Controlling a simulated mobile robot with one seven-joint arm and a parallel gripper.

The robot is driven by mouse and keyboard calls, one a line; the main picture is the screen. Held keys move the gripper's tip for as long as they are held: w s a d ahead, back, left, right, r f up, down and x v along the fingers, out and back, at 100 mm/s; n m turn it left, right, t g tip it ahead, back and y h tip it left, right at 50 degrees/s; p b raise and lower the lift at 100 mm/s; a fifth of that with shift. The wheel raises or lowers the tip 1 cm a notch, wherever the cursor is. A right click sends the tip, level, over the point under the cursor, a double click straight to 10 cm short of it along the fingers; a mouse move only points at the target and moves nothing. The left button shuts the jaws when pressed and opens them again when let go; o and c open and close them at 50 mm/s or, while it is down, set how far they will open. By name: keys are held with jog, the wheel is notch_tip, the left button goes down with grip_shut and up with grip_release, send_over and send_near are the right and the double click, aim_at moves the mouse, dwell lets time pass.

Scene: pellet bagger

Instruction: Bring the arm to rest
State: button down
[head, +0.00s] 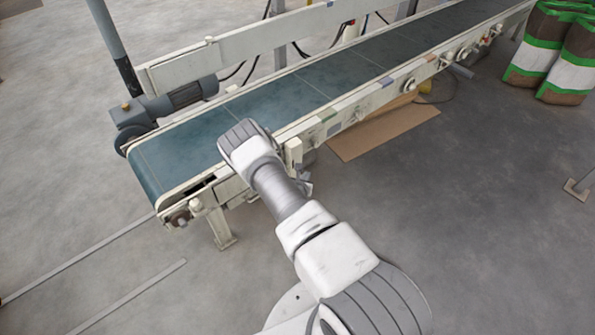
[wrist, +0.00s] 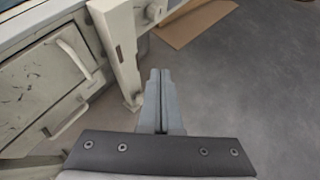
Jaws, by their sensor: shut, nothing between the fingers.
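My arm (head: 290,205) reaches up and left in the head view, bent over near the side of the conveyor. My gripper (wrist: 160,78) shows in the wrist view with its two grey fingers together and nothing between them. It points down past the conveyor frame toward the floor. In the head view my gripper is mostly hidden behind my own arm. In the wrist view a cream post (wrist: 117,45) of the conveyor stands just left of the fingers. I cannot tell the exact gap.
The conveyor with a teal belt (head: 270,108) runs from lower left to upper right. A motor (head: 185,95) sits at its near end. Cardboard (head: 385,130) lies on the floor beneath it. Filled bags (head: 570,60) stand at upper right. Floor at right (head: 490,200) is mostly clear.

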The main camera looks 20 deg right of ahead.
jog(key=shift+s+d+r, duration=0.3)
jog(key=shift+s+r, duration=0.05)
jog(key=shift+s, duration=0.25)
jog(key=w+d+r+m+g+h, duration=0.15)
jog(key=r+m, duration=0.35)
jog(key=r, duration=0.8)
jog(key=d+r+m+g+h, duration=0.25)
jog(key=r+m, duration=0.35)
jog(key=r, duration=0.7)
jog(key=s+a+r+m+g+y, duration=0.25)
jog(key=s+r+m, duration=0.45)
jog(key=r, duration=0.4)
jog(key=s+a+r+m+g+y, duration=0.1)
jog(key=s+a+r+m, duration=0.35)
jog(key=s+r, duration=0.55)
jog(key=s+a+r+m+t+y, duration=0.2)
jog(key=s+a+r+m+y, duration=0.15)
jog(key=s+a, duration=0.45)
jog(key=s+a+r+m+t+y, duration=0.2)
jog(key=s+a+r+y, duration=0.2)
jog(key=s+a, duration=0.35)
notch_tip(320, 180, up, 18)
jog(key=p, duration=1.8)
jog(key=shift+a+y+p, duration=0.3)
jog(key=shift+a+p, duration=0.05)
jog(key=shift+a, duration=0.05)
